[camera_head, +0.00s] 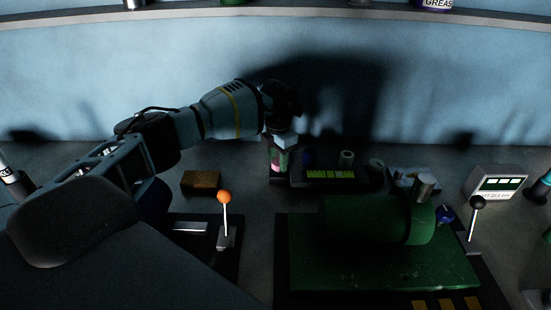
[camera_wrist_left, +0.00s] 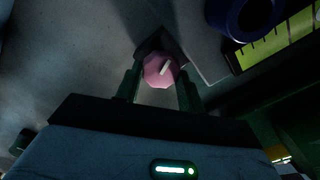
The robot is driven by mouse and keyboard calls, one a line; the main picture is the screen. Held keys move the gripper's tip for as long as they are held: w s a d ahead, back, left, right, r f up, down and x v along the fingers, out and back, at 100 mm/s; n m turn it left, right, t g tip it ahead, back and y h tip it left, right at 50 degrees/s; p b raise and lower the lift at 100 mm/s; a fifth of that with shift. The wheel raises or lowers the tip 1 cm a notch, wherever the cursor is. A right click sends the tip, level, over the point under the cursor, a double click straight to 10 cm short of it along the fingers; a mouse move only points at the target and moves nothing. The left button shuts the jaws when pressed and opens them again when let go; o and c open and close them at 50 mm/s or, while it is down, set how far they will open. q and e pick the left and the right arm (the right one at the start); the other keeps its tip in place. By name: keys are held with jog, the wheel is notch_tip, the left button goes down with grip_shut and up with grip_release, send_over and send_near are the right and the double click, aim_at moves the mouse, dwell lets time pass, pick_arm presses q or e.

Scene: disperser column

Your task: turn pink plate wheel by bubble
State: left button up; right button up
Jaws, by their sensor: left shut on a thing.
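The pink plate wheel (camera_wrist_left: 158,72) shows in the left wrist view as a many-sided pink knob with a pale pointer mark on its top. My left gripper (camera_wrist_left: 160,84) is shut on it, with one dark green finger on each side. In the head view the left gripper (camera_head: 280,158) points down at the back of the bench. A little of the pink wheel (camera_head: 278,168) shows between its fingers. A small bright green vial or bubble shape seems to sit there too, but it is too small to tell. My right gripper is not in view.
A brown block (camera_head: 201,182) and an orange-knobbed lever (camera_head: 224,197) stand nearer. A large green motor (camera_head: 365,219) fills the front right.

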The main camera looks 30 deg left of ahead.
aim_at(278, 162)
pick_arm(q)
jog(key=shift+n, duration=0.9)
jog(key=o, duration=0.7)
jog(key=shift+r, duration=3.95)
